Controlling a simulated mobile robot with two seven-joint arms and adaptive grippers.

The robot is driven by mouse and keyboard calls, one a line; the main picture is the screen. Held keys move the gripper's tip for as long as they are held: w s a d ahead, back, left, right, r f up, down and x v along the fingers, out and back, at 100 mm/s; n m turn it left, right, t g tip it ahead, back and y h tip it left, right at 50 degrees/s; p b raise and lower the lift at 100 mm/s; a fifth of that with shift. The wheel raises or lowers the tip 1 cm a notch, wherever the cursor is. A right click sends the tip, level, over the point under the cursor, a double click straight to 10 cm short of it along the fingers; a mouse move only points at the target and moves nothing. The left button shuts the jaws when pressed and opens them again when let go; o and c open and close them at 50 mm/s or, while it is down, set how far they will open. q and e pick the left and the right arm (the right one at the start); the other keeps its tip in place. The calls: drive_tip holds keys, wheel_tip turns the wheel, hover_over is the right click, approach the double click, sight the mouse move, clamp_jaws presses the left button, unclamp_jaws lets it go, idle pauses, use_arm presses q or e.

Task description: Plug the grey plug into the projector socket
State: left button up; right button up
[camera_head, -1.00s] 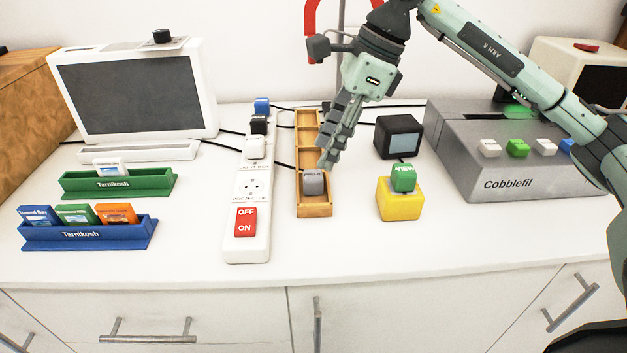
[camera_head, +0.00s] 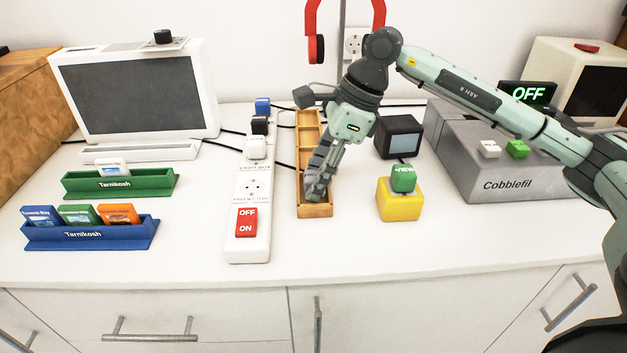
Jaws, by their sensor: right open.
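The white power strip (camera_head: 236,222) lies left of centre. Its projector socket (camera_head: 252,187) is bare, with the label just below it, and a red OFF/ON switch (camera_head: 246,222) sits nearer the front. My right gripper (camera_head: 314,190) points down into the front compartment of the wooden tray (camera_head: 318,211), right of the strip. Its jaws are open. The grey plug, seen in that compartment earlier, is now hidden behind or between the fingers; I cannot tell whether they touch it. My left gripper is not in view.
White, black and blue plugs fill the strip's rear sockets. A yellow block with a green VIEW button (camera_head: 403,180) stands close right of the tray. A grey Cobblefil machine (camera_head: 520,185) is at right, slide racks (camera_head: 90,234) and a screen at left. The front counter is clear.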

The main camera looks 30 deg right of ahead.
drive_tip(key=c, duration=0.8)
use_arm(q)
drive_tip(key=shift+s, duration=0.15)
use_arm(e)
drive_tip(key=shift+c, duration=0.2)
drive_tip(key=shift+r, duration=0.5)
drive_tip(key=r, duration=0.2)
drive_tip(key=a+r, duration=0.1)
drive_tip(key=shift+s+r, duration=0.4)
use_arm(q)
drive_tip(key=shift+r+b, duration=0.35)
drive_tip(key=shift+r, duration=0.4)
use_arm(e)
drive_tip(key=s+a+r, duration=0.6)
drive_tip(key=s+a, duration=0.1)
drive_tip(key=shift+s, duration=0.35)
